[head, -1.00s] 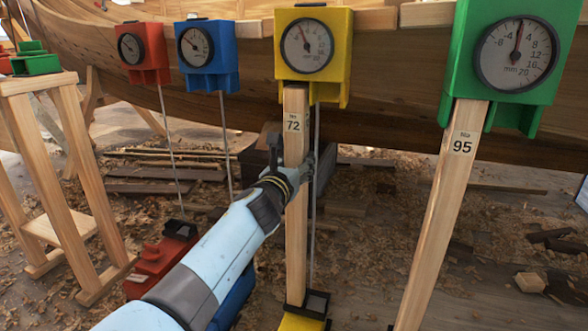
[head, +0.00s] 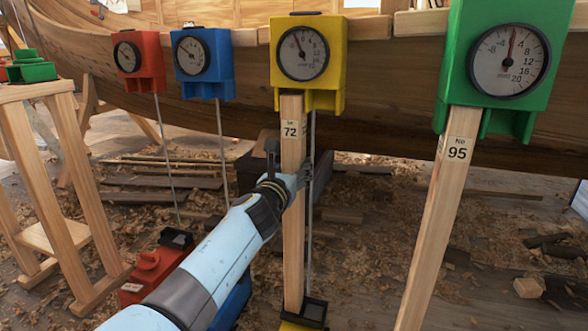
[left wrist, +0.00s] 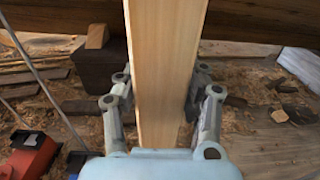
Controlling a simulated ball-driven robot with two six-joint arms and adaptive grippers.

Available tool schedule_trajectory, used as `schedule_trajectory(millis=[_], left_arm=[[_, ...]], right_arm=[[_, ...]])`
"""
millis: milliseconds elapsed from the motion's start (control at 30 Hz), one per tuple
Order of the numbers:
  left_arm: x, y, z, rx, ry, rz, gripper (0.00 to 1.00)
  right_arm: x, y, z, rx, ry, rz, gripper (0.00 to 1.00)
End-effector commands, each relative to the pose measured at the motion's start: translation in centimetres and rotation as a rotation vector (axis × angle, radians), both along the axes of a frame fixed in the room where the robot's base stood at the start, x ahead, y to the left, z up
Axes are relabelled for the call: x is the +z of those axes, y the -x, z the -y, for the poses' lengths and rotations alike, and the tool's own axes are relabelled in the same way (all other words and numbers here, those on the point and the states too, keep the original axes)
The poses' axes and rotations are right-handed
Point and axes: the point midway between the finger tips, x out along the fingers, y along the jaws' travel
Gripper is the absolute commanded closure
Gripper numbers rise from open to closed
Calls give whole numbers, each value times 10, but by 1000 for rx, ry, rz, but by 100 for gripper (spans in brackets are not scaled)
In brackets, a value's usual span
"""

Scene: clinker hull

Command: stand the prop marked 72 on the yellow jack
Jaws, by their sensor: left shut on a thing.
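The prop marked 72 (head: 293,240) is a pale wooden post. It stands nearly upright, its foot at the dark cup on top of the yellow jack (head: 305,318) and its top at the underside of the yellow gauge box (head: 313,85). My left gripper (head: 292,180) is shut on the prop, below its label. In the left wrist view the prop (left wrist: 165,70) runs between the two fingers (left wrist: 163,110). Whether the foot is fully seated in the cup is hard to tell. My right gripper is not in view.
The prop marked 95 (head: 440,220) leans under the green gauge box (head: 495,70) at right. Red (head: 139,65) and blue (head: 202,68) gauge boxes hang at left. A red jack (head: 150,268) stands behind my left arm. A wooden stand (head: 50,170) is far left. Shavings cover the floor.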

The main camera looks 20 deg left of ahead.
Motion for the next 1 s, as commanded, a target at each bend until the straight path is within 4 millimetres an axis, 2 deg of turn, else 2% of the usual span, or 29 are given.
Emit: schedule_trajectory(millis=[1000], left_arm=[[-5,-1,0,-1,2,5,100]], right_arm=[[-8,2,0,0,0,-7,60]])
